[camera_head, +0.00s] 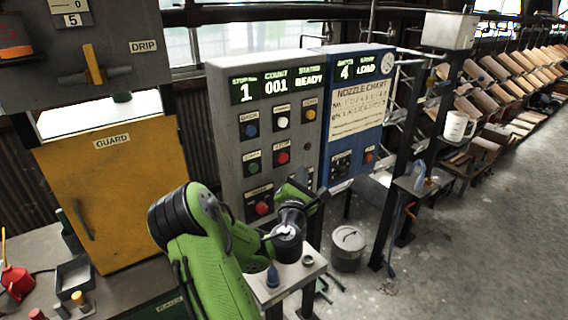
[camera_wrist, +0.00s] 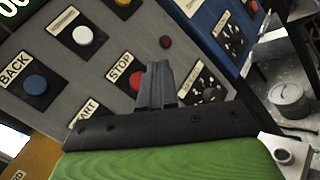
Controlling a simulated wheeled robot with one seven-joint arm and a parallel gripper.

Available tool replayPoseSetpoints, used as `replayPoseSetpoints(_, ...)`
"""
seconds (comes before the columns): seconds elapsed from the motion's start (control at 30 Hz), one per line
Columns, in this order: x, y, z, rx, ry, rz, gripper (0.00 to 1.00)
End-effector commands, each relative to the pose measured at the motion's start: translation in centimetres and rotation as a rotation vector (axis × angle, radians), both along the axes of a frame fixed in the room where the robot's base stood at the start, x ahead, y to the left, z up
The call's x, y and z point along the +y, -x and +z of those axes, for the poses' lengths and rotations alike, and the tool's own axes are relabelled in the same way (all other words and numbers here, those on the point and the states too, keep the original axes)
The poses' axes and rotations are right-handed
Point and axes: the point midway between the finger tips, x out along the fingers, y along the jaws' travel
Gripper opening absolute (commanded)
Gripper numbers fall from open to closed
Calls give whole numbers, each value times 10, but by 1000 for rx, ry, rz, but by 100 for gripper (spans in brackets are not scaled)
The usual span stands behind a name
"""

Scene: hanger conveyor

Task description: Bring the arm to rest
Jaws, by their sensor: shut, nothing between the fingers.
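My green arm reaches up in front of a grey control panel (camera_head: 232,130). Its display reads stop 1, count 001, status READY. In the wrist view my gripper (camera_wrist: 157,72) is shut and empty, its fingers pointing at the panel face. Near the fingertips is the red STOP button (camera_wrist: 136,80); I cannot tell whether they touch the panel. A blue BACK button (camera_wrist: 36,84) and a white button (camera_wrist: 82,36) also show. In the head view the gripper's fingers are hard to make out beside the dark wrist.
A blue panel (camera_head: 358,110) with a nozzle chart adjoins on the right. A yellow guard door (camera_head: 112,190) stands at left. A lidded bucket (camera_head: 348,248) stands on the floor. Open floor lies right.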

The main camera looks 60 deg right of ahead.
Motion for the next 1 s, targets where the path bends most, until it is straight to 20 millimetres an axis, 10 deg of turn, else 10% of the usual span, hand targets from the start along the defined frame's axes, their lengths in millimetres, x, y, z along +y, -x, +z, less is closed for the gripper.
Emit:
replayPoseSetpoints(0.47,0,0,1,-3,-1,-1,0)
replayPoseSetpoints(0.67,14,16,12,-474,-188,-110,0)
replayPoseSetpoints(0.87,94,-11,-25,-1147,-781,-265,0)
replayPoseSetpoints(1.0,203,-47,-34,-1317,-1281,-351,0)
